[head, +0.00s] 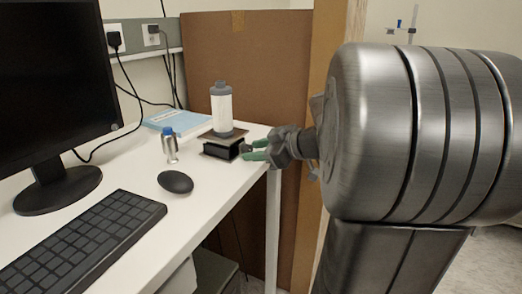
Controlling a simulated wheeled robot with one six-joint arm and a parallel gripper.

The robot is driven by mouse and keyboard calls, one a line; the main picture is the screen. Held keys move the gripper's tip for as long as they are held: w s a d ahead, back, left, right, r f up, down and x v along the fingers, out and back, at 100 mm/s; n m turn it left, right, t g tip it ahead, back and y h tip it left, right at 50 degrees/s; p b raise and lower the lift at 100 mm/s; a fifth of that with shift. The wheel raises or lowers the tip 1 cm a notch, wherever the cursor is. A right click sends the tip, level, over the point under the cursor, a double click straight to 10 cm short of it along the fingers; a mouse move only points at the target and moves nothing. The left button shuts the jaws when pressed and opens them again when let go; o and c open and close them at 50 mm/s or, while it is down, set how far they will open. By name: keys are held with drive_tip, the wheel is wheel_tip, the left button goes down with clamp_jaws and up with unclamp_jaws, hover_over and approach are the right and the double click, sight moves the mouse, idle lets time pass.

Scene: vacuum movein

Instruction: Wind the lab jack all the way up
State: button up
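The lab jack (219,150) is a low dark block near the right end of the white desk. A white bottle with a grey cap (222,110) stands upright on its top plate. My gripper (248,149) reaches in from the right, its green fingertips at the jack's right side, where the knob would be. The knob is too small or hidden to make out. I cannot tell whether the fingers touch the jack or are closed on anything.
A black mouse (175,182), keyboard (82,240) and monitor (55,95) are on the desk (140,180). A blue book (176,118) lies behind. A brown panel (255,60) stands behind the desk.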

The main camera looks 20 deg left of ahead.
drive_tip(key=shift+c, duration=0.3)
drive_tip(key=c, duration=0.7)
drive_tip(key=shift+o, duration=0.2)
drive_tip(key=shift+w+m+g, duration=0.2)
drive_tip(key=shift+m+g, duration=1)
drive_tip(key=shift+m, duration=0.5)
drive_tip(key=o, duration=0.7)
drive_tip(key=p+v, duration=0.1)
drive_tip(key=v, duration=1.2)
drive_tip(key=shift+d, duration=0.4)
